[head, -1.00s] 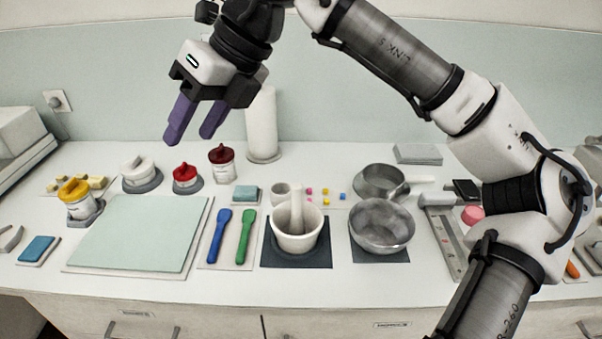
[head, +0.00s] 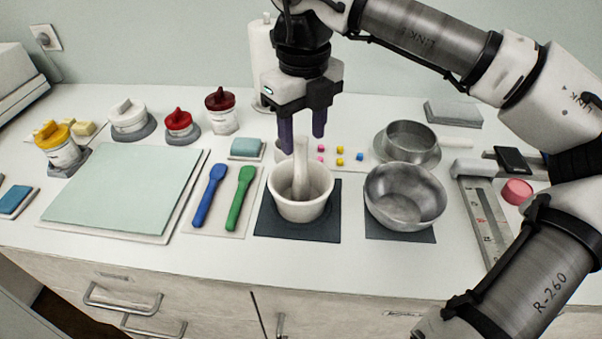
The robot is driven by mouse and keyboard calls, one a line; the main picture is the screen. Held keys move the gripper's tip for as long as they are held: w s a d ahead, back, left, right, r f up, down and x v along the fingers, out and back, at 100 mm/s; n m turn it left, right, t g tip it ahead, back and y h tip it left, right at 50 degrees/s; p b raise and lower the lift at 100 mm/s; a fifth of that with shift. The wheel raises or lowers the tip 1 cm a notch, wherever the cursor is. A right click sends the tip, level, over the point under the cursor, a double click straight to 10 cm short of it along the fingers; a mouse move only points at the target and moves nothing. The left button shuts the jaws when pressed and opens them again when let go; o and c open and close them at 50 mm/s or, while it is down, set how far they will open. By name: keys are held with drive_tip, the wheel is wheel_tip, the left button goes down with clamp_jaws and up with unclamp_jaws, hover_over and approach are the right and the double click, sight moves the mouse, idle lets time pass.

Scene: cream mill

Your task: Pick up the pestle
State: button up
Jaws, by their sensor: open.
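The white pestle (head: 300,168) stands nearly upright in the white mortar (head: 301,205), its handle rising above the rim. The mortar sits on a dark square mat (head: 268,226). My gripper (head: 303,143) points down with its two purple fingers apart. In the picture the fingers are at the height of the pestle's top, one to its left and one to its right. I cannot tell from this view whether they are around the pestle or behind it. Nothing shows held in the gripper.
A steel bowl (head: 405,197) stands right of the mortar, with a steel pan (head: 410,142) behind it. Blue (head: 209,197) and green (head: 240,198) spatulas lie to the left. A small white cup (head: 281,150) and several coloured cubes (head: 340,150) are behind. A white cylinder (head: 262,60) stands at the back.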

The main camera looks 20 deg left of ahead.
sight(301, 155)
drive_tip(key=f, duration=0.2)
drive_tip(key=f+p, duration=0.1)
drive_tip(key=f, duration=0.2)
drive_tip(key=shift+a+f+p, duration=0.25)
drive_tip(key=shift+f+p, duration=0.05)
drive_tip(key=shift+p, duration=0.05)
drive_tip(key=shift+c, duration=0.4)
clamp_jaws()
